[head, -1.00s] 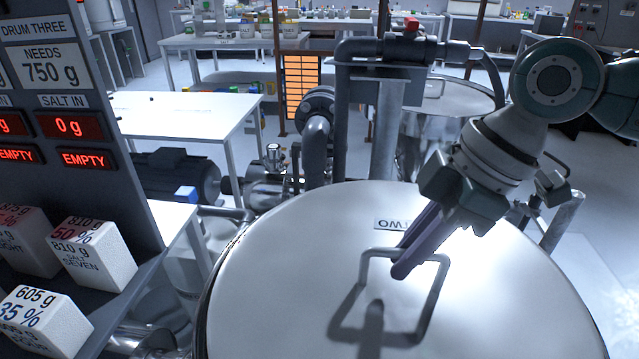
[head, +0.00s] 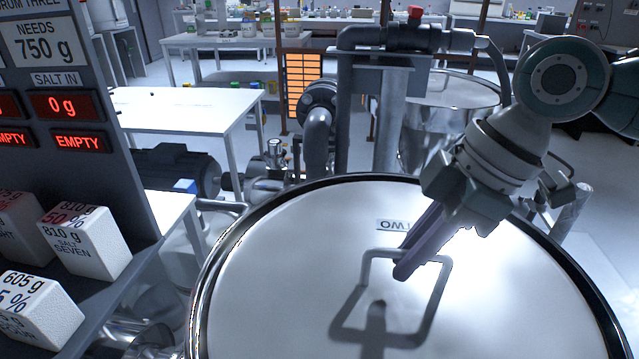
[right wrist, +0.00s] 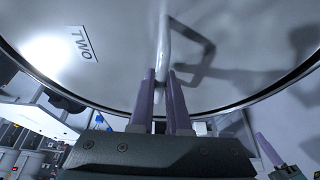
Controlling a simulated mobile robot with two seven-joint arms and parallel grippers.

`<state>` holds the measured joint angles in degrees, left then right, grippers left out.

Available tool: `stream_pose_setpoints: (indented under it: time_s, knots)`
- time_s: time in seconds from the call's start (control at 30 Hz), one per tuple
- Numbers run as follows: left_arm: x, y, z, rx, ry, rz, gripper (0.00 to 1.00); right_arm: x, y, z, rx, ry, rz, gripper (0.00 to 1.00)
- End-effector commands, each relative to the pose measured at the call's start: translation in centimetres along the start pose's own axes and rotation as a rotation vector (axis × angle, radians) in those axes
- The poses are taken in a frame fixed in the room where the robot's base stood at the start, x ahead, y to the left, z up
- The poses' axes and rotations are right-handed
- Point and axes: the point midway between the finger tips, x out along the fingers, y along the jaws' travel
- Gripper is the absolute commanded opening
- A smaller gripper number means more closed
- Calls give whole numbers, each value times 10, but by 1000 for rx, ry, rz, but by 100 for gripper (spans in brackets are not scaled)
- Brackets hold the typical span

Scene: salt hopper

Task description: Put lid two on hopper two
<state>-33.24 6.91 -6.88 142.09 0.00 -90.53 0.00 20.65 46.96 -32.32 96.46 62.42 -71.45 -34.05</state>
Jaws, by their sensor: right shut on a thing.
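Lid two (head: 290,260), a broad pale disc with a "TWO" label (head: 394,226) and a bent bar handle (head: 440,290), fills the lower middle of the head view. My right gripper (head: 402,272) is shut on the handle. The right wrist view shows its two purple fingers (right wrist: 161,105) on either side of the bar. A dark and silver rim (head: 208,262), which looks like hopper two's, rings the lid; the lid hides the opening. I cannot tell whether the lid rests on it. A purple finger, apparently my left gripper's (right wrist: 268,150), shows at lower right in the wrist view.
A sloping panel with red displays (head: 68,104) and white salt blocks (head: 85,240) stands close on the left. Pipework with a red-topped valve (head: 415,12) rises behind the lid. Another metal hopper (head: 435,130) stands behind right. A white table (head: 185,108) is behind left.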

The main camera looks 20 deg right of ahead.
Motion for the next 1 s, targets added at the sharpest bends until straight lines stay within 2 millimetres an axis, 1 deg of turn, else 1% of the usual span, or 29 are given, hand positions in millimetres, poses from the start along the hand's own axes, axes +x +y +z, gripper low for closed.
stream_pose_setpoints:
  time_s: [0.33, 0.37, 0.6, 0.67, 0.87, 1.0]
  knots:
    - [4, -1, 1, 4, 0, -3, 0, 6, 1, 1, -1, 4, 2, 0]
    - [3, -1, 1, 4, 0, -3, 0, 5, 1, 1, -1, 4, 2, 17]
    - [3, -1, 1, 4, 0, -3, 0, 5, 0, 2, -1, 2, 1, 44]
    - [3, -1, 1, 3, 0, -3, 0, 5, 0, 2, 0, 1, 0, 50]
    - [3, 0, 1, 0, 0, 0, 0, 7, -1, 4, 1, -4, -3, 50]
    - [2, 1, 0, -4, 1, 3, 0, -1, 0, 3, 0, -2, 0, 50]
